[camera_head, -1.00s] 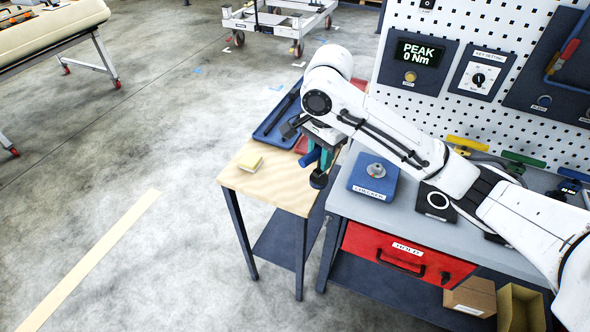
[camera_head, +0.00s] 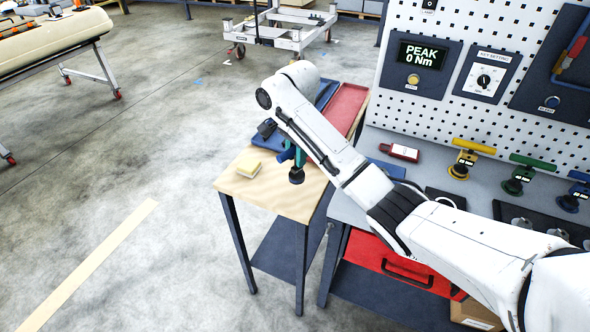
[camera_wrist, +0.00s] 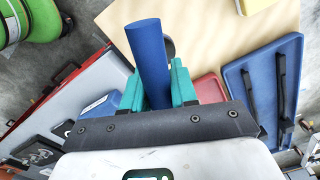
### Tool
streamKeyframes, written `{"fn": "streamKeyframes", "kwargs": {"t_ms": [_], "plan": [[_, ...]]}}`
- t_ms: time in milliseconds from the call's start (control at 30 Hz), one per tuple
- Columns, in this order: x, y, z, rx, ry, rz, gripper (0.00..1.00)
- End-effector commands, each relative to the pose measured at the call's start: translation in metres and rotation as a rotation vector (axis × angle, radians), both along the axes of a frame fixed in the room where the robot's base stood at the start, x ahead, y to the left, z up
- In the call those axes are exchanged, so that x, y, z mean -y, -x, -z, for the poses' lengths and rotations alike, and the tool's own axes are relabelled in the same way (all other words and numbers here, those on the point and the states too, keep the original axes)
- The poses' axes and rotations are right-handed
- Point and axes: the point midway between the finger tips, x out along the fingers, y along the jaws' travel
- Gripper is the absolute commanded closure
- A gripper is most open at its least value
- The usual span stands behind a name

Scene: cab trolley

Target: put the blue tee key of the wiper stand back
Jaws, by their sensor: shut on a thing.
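My gripper (camera_head: 295,158), with teal fingers, is shut on the blue bar of a tee key (camera_head: 285,156). A dark round end (camera_head: 297,176) hangs below it, over the wooden top of the side table. In the wrist view the bar (camera_wrist: 148,50) lies between the teal fingers (camera_wrist: 158,88) and points up the picture. Another blue tee key (camera_head: 573,192) stands upright on the grey bench at the right edge, beside a green one (camera_head: 524,174) and a yellow one (camera_head: 468,157). I cannot tell for sure which fixture is the wiper stand.
The wooden table (camera_head: 250,192) bears a yellow block (camera_head: 249,167), a red tray (camera_head: 347,105) and a blue tray with long black parts (camera_wrist: 238,72).

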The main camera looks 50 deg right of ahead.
Motion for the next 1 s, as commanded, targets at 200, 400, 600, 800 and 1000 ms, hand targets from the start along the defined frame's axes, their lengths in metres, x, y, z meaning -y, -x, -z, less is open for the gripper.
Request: {"fn": "streamKeyframes", "kwargs": {"t_ms": [200, 400, 600, 800, 1000], "plan": [[0.005, -0.009, 0.009, 0.0, 0.003, 0.003, 1.0], [0.006, -0.01, 0.033, -0.001, 0.004, 0.002, 1.0], [0.005, -0.01, 0.04, 0.002, 0.002, 0.001, 1.0], [0.005, -0.01, 0.042, 0.001, 0.002, 0.001, 1.0], [0.005, -0.01, 0.042, 0.001, 0.002, 0.001, 0.54]]}}
